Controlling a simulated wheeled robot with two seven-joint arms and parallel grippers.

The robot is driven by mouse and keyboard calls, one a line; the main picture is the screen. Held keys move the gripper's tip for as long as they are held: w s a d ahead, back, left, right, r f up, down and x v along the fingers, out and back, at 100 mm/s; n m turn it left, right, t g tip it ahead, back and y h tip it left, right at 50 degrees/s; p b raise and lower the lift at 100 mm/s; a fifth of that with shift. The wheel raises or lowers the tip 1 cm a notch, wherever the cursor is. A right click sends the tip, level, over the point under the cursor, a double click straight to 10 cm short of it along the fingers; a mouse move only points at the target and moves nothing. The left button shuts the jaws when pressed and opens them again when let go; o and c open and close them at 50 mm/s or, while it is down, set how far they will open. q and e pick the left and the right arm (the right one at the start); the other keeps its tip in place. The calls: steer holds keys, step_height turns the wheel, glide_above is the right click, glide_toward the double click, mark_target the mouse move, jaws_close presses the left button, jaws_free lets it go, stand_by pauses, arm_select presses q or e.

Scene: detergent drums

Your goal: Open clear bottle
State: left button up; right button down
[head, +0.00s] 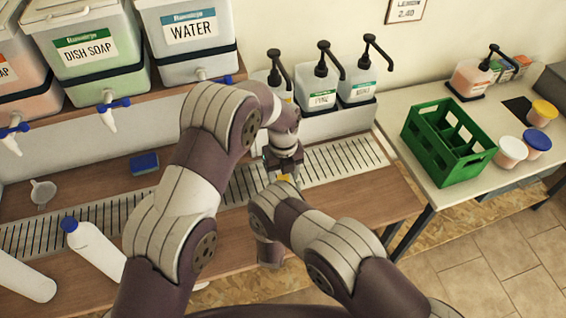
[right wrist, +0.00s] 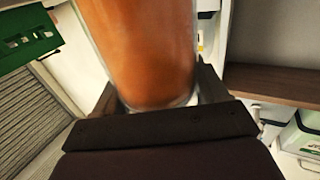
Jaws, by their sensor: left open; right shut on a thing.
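A clear bottle (right wrist: 145,45) with orange-brown contents stands between the fingers of my right gripper (right wrist: 157,98) in the right wrist view. That gripper is shut on the bottle; in the head view my right forearm hides it and most of the bottle. A small yellow patch (head: 285,178), seemingly the bottle's cap, shows in the head view just below my left gripper (head: 283,165). My left gripper points down over it and is open. I cannot tell whether its fingers touch the cap.
Dispensers with taps (head: 98,52) stand on a shelf at the upper left. Pump bottles (head: 318,85) stand behind the slatted drain (head: 345,157). White bottles (head: 92,248) lie at the lower left. A green crate (head: 448,143) and lidded tubs (head: 510,150) are on the right table.

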arm_select(q)
steer(key=shift+f, duration=0.3)
jaws_close()
steer(key=n, duration=1.8)
steer(key=shift+r, duration=0.1)
steer(key=n, duration=0.4)
steer(key=shift+n, duration=0.3)
steer(key=n, duration=0.3)
steer(key=shift+n, duration=0.4)
steer(key=n, duration=2.7)
steer(key=shift+n, duration=0.3)
